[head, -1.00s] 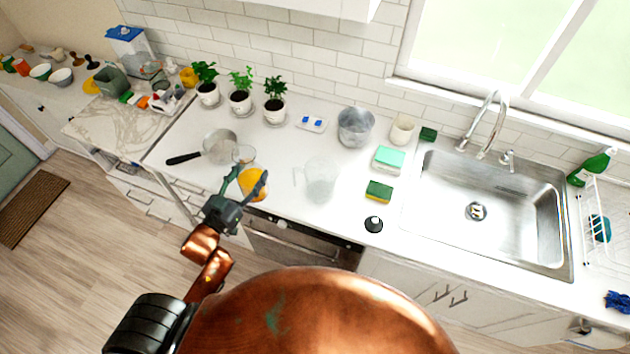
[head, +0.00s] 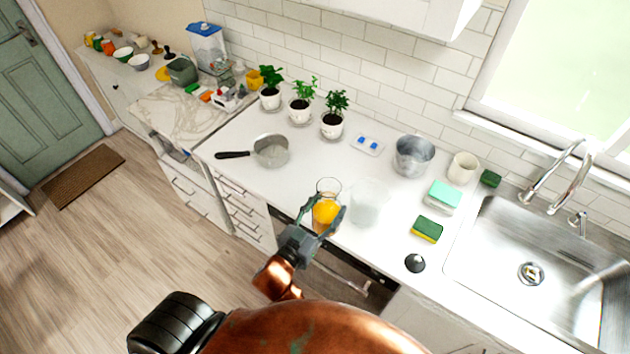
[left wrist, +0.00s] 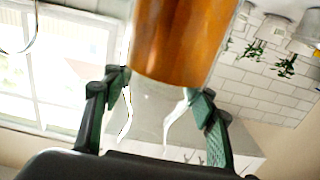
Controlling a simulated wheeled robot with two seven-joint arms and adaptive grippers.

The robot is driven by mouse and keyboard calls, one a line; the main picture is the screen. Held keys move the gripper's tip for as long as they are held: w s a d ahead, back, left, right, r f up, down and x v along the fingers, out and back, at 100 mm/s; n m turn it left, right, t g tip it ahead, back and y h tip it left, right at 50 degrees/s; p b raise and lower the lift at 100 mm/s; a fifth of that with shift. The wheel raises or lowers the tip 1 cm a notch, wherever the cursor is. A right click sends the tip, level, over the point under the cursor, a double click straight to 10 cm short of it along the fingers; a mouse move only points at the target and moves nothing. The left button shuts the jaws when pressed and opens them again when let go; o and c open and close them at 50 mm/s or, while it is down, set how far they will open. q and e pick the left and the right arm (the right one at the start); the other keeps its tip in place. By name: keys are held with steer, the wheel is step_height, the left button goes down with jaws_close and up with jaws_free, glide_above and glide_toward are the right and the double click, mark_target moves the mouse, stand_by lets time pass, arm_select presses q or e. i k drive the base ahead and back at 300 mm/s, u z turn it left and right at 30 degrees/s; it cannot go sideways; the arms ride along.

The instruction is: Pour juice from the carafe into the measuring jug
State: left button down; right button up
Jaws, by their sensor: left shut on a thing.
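The carafe (head: 326,211) is clear glass with orange juice in its lower part. My left gripper (head: 322,222) is shut on it at the counter's front edge, and the fingers partly cover it. In the left wrist view the juice-filled glass (left wrist: 178,40) stands between the two fingers (left wrist: 158,100). The measuring jug (head: 368,205) is clear and looks empty. It stands on the counter just right of the carafe, with a small gap between them in the head view. The carafe looks nearly upright. My right gripper is not in view.
A saucepan (head: 271,151) stands to the left, with potted plants (head: 332,124) behind. A metal pot (head: 414,156), a green-yellow sponge (head: 427,229) and a black stopper (head: 415,263) are to the right, before the sink (head: 510,260). The counter (head: 305,165) behind the carafe is clear.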

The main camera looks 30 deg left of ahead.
mark_target(368, 196)
steer(key=z, duration=2.6)
steer(key=k, duration=0.9)
steer(key=u, duration=1.9)
